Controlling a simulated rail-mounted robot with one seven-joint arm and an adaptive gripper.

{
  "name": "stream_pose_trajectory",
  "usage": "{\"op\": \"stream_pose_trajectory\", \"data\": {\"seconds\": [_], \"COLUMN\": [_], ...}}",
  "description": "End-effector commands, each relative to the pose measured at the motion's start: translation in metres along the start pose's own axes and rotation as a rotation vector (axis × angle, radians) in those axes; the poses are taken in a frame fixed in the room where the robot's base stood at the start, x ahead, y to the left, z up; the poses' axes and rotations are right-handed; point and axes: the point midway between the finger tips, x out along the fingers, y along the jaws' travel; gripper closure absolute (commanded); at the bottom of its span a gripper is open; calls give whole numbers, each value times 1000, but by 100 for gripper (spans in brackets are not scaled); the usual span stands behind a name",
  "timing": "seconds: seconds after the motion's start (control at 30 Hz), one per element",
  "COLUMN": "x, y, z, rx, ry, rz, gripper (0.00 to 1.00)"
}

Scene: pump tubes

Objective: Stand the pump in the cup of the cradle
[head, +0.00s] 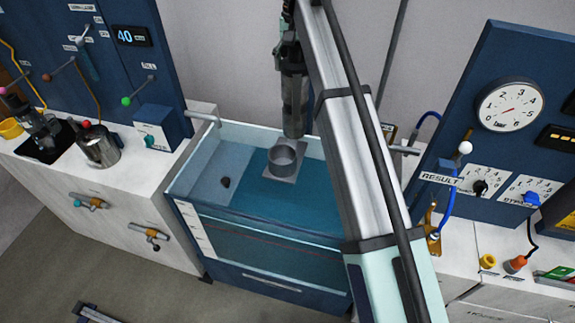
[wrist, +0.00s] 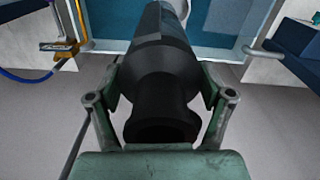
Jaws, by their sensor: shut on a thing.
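The pump (head: 294,105) is a dark cylinder, held roughly upright in the head view. My gripper (head: 290,60) is shut on its upper part. In the wrist view, my gripper's green fingers (wrist: 160,98) close on both sides of the black pump body (wrist: 163,62). The cradle's cup (head: 284,161) is a short grey ring on a square plate inside the glass-walled tank. The pump's lower end is just above and slightly right of the cup's back rim in the head view. I cannot tell the gap between them. In the wrist view, the pump hides the cup.
A counter with a metal jug (head: 99,147) stands left. A gauge panel (head: 510,105) with a blue hose stands right. My arm crosses the tank's right side.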

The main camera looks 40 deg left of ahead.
Motion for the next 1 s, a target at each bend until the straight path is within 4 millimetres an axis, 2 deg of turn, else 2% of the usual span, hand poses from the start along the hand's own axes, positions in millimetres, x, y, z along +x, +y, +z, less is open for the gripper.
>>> {"op": "stream_pose_trajectory", "data": {"seconds": [0.03,0.2,0.43,0.67,1.0], "x": [-13,-26,-29,-9,38], "y": [-13,-39,-50,-50,-50], "z": [-6,-8,-8,-8,-8], "rx": [-15,-46,-61,-60,-60], "ry": [3,2,2,2,2], "rz": [-1,0,0,0,-1], "gripper": [90,90,90,90,90]}}
